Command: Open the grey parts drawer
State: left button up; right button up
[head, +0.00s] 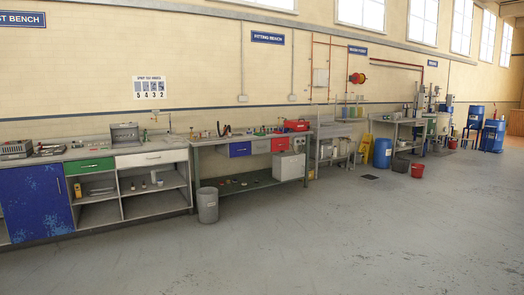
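A row of small drawers hangs under the top of the fitting bench (250,138) in the middle of the head view. A grey drawer front (261,147) sits between a blue drawer (240,149) and a red drawer (280,144). It looks flush with its neighbours and appears shut. It is small and far off, so its handle cannot be made out. Neither of my grippers is in view.
The left bench has a green drawer (90,166), a pale drawer (151,158) and a blue cupboard door (36,203). A grey bin (207,205) stands on the floor at the fitting bench's left end. The floor (330,240) in front is clear.

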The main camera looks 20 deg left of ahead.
aim_at(254, 144)
jog(key=i+j+u, duration=0.25)
jog(key=i, duration=0.15)
jog(key=i+u, duration=0.25)
jog(key=i, duration=0.2)
jog(key=i+u, duration=0.2)
jog(key=i, duration=4.55)
